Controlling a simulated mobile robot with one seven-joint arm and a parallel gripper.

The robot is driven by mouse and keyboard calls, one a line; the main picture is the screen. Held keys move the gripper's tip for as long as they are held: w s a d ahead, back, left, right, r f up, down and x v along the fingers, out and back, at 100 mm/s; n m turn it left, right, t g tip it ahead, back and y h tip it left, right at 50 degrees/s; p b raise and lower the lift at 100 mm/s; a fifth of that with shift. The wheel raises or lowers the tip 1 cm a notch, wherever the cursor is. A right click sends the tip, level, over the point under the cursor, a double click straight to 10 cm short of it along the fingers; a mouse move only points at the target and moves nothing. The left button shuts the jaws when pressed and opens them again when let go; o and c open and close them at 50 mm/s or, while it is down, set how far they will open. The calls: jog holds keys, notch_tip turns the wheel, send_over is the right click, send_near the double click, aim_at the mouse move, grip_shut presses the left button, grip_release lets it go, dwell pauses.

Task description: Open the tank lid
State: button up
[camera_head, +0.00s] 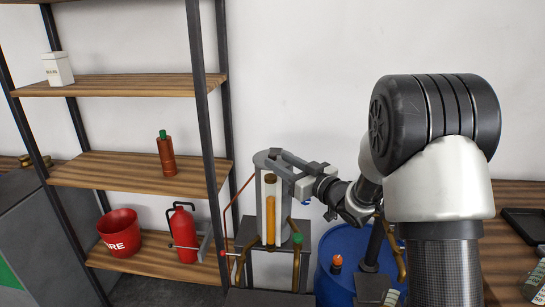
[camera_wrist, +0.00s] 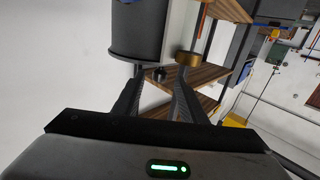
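The tank (camera_head: 262,205) is a grey upright cylinder in the head view, with a sight tube of orange liquid (camera_head: 270,217) on its front. Its lid (camera_head: 261,158) is at the top, partly hidden by my gripper (camera_head: 283,166), and looks closed. My gripper reaches in from the right at the height of the lid. In the wrist view the two fingers of my gripper (camera_wrist: 160,75) are apart. A small dark knob (camera_wrist: 158,75) shows between the fingertips, and I cannot tell whether they touch it. The tank's dark-rimmed end (camera_wrist: 136,52) is just beyond the left finger.
A wooden shelf unit (camera_head: 140,170) stands left of the tank, with a red bucket (camera_head: 120,233) and a red extinguisher (camera_head: 184,235) low down. A blue drum (camera_head: 345,242) stands to the right. A brass cap (camera_wrist: 188,58) is near the right fingertip.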

aim_at(275, 158)
jog(key=shift+x, duration=2.2)
jog(key=shift+c, duration=0.4)
grip_shut()
